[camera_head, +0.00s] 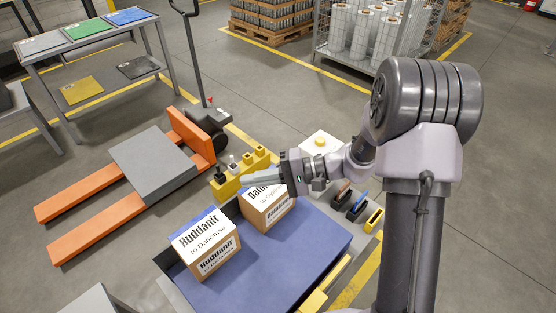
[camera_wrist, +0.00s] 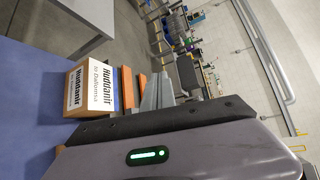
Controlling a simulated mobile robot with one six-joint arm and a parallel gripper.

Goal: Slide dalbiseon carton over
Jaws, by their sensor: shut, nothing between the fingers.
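The dalbiseon carton (camera_head: 264,209) is a brown box with a white printed label and a blue strip on top. It stands on the blue table top in the head view. My gripper (camera_head: 243,180) is shut and empty, pointing left above this carton's far edge and covering part of its label. I cannot tell whether they touch. In the wrist view the fingers (camera_wrist: 158,92) lie together, and the dalbiseon carton cannot be made out.
A similar Huddanir carton (camera_head: 207,243) stands to the left on the blue top (camera_head: 290,262); it also shows in the wrist view (camera_wrist: 88,88). Yellow holders (camera_head: 257,157) line the far edge. Stamp-like tools (camera_head: 357,203) stand at the right. The front of the top is clear.

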